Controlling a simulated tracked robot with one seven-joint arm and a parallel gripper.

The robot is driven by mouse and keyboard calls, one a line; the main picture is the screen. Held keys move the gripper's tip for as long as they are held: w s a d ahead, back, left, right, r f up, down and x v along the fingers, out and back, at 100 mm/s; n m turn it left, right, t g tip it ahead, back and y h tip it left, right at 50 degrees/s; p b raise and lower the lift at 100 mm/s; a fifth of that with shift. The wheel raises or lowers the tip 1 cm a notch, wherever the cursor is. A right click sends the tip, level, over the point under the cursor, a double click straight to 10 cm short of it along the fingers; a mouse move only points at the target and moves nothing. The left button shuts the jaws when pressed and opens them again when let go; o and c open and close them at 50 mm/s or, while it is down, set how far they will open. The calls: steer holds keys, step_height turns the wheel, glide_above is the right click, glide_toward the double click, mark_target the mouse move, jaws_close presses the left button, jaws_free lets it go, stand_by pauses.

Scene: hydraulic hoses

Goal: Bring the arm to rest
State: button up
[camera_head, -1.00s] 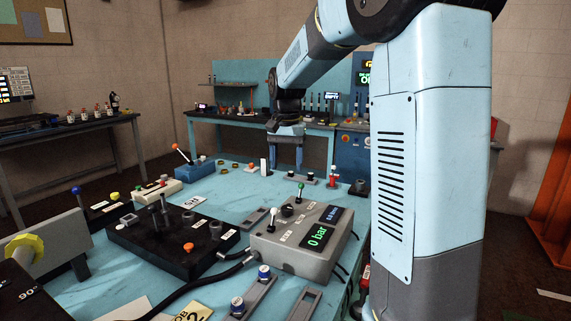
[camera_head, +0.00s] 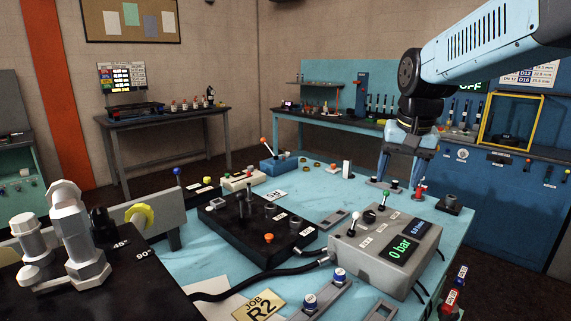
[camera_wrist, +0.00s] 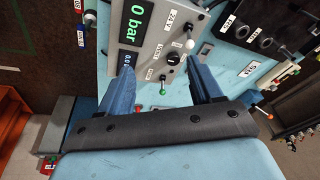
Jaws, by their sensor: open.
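My gripper (camera_head: 407,168) hangs from my light-blue arm at the right of the head view, above the far right part of the blue workbench (camera_head: 317,198). Its two blue fingers are apart, with nothing between them. In the wrist view my gripper (camera_wrist: 160,80) also shows open and empty. The grey control box (camera_head: 385,245), with a green display reading 0 bar, stands on the bench nearer to the camera than the gripper. It shows beyond the fingertips in the wrist view (camera_wrist: 150,45).
A black block (camera_head: 245,232) with ports sits left of the control box, with a black hose (camera_head: 262,281) between them. Metal fittings (camera_head: 70,235) stand at the front left. A red-knobbed post (camera_head: 419,193) is near the gripper. A side table (camera_head: 165,118) stands behind.

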steer(key=s+f+n+t, duration=0.2)
steer(key=s+f+n, duration=0.1)
steer(key=s, duration=1)
steer(key=shift+s+a+t, duration=0.2)
steer(key=shift+s+t, duration=0.2)
